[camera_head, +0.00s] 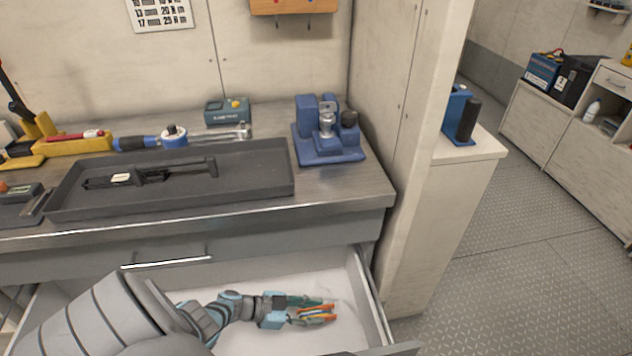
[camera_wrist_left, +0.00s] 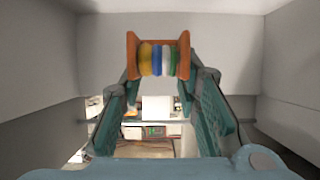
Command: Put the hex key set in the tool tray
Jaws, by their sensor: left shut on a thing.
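My left gripper (camera_head: 312,311) reaches down into the open drawer. The dark grey tool tray (camera_head: 255,172) lies on the workbench, above and behind the drawer. A black long-jawed tool (camera_head: 150,175) lies in it, and its right part is bare. My right gripper is not in view.
The drawer (camera_head: 345,280) is pulled out under the bench edge, its pale walls around my left gripper. A blue device (camera_head: 328,135) stands right of the tray. A ratchet-like tool (camera_head: 174,136) and a teal box (camera_head: 227,111) lie behind it. A wall end (camera_head: 405,160) bounds the bench's right.

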